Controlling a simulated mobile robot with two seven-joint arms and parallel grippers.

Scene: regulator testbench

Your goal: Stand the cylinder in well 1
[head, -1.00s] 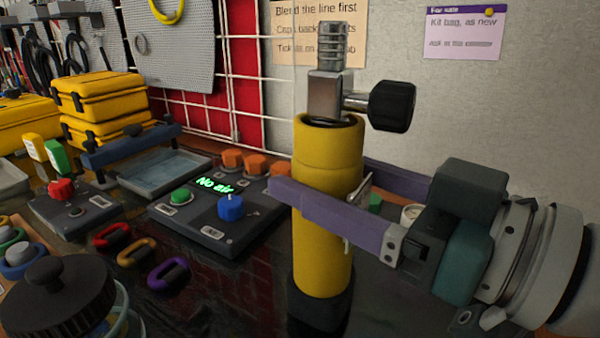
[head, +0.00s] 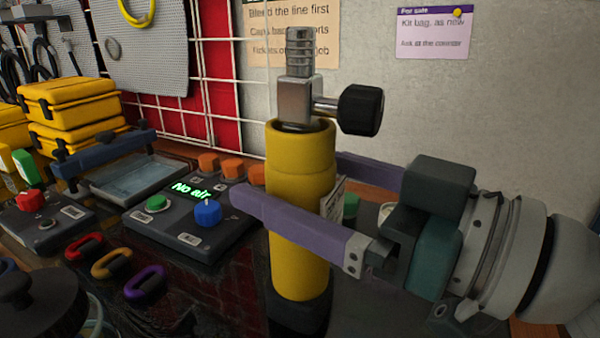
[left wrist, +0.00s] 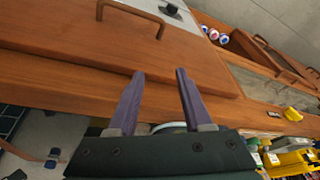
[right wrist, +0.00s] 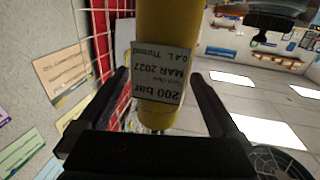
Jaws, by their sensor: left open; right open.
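The yellow cylinder (head: 300,235) stands upright at the centre of the head view, with a metal valve and black knob (head: 360,110) on top. Its lower end meets a black base (head: 298,315); I cannot tell whether this is a boot or a well, and no number shows. My right gripper (head: 289,178) is open, with one finger on each side of the cylinder. In the right wrist view the cylinder (right wrist: 160,30) and its printed label (right wrist: 159,72) lie between the fingers. My left gripper (left wrist: 160,73) is open and empty, over brown wooden drawer fronts (left wrist: 75,50).
Left of the cylinder is a "No air" panel (head: 170,232) with knobs. Coloured rings (head: 112,264), a shallow tray (head: 138,180) and yellow cases (head: 75,110) lie further left. A black round lid (head: 45,310) is at the front left. A wire grid and wall stand behind.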

